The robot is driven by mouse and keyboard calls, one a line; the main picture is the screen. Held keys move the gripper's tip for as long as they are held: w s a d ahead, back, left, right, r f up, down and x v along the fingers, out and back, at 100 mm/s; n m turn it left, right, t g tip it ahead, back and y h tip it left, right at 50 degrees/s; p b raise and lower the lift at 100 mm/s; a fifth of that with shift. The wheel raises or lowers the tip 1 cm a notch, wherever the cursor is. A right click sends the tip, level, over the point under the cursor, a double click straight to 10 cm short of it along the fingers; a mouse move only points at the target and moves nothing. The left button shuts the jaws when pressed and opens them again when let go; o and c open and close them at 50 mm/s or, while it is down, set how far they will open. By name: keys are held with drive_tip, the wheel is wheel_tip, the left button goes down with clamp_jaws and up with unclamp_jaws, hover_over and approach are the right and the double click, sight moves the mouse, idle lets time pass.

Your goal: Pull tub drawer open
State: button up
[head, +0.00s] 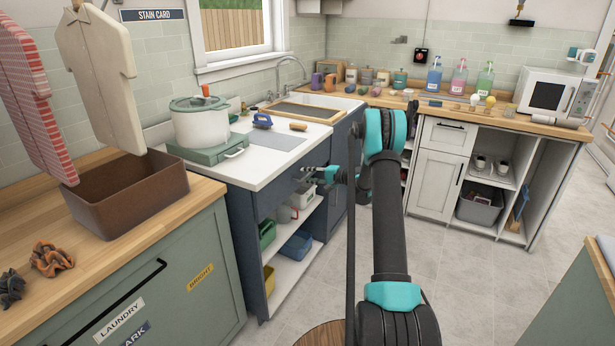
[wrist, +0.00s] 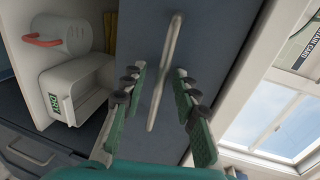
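A pale bar handle (wrist: 168,62) on a dark blue-grey front (wrist: 210,45) fills the middle of the wrist view. I take this front to be the tub drawer; it looks closed. My gripper (wrist: 160,76) is open, with its green, dark-padded fingers on either side of the bar. I see a gap at each side and cannot tell whether either finger touches it. In the head view my gripper (head: 318,172) is at the blue sink cabinet, just below the white countertop (head: 262,160). The arm partly hides that cabinet.
Open shelves below hold a green bin (head: 267,234), a blue bin (head: 296,245) and a labelled white box (wrist: 72,92). A white pot (head: 200,122) stands on the counter above. A brown tub (head: 125,195) sits on the wooden top at left. The tiled floor at right is clear.

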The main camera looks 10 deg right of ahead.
drive_tip(key=shift+a, duration=0.1)
clamp_jaws()
idle(0.5)
